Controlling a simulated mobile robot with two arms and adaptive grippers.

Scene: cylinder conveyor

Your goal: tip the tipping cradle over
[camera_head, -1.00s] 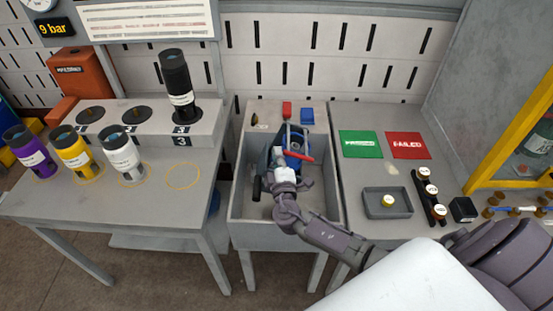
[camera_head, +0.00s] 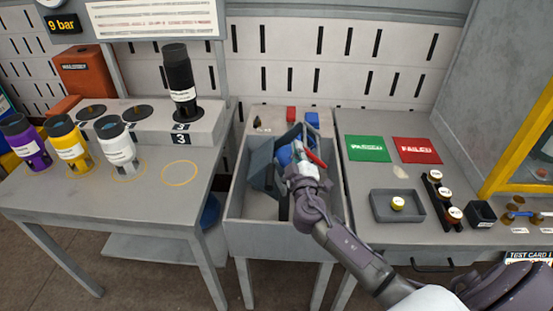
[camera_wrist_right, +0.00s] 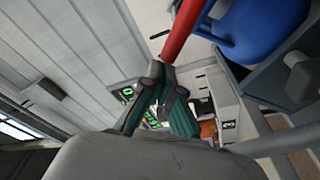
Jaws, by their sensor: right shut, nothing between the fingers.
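The tipping cradle (camera_head: 262,165) is a blue-grey frame in the grey sink-like bin at the centre of the head view. It leans to the left and a blue cylinder (camera_head: 284,156) lies in it. Its red handle (camera_head: 315,158) sticks out on the right and also shows in the right wrist view (camera_wrist_right: 184,30). My right gripper (camera_head: 300,162) is at the cradle beside the handle and hides part of it. In the right wrist view its fingers (camera_wrist_right: 162,82) are shut and empty, close to the handle's end; contact is unclear. My left gripper is not in view.
The bin's walls (camera_head: 233,200) surround the cradle. The left table (camera_head: 150,205) holds purple, yellow and white cylinders, with a black one on the raised block. The right bench (camera_head: 375,225) has green and red mats, a small tray (camera_head: 378,209) and capped pieces.

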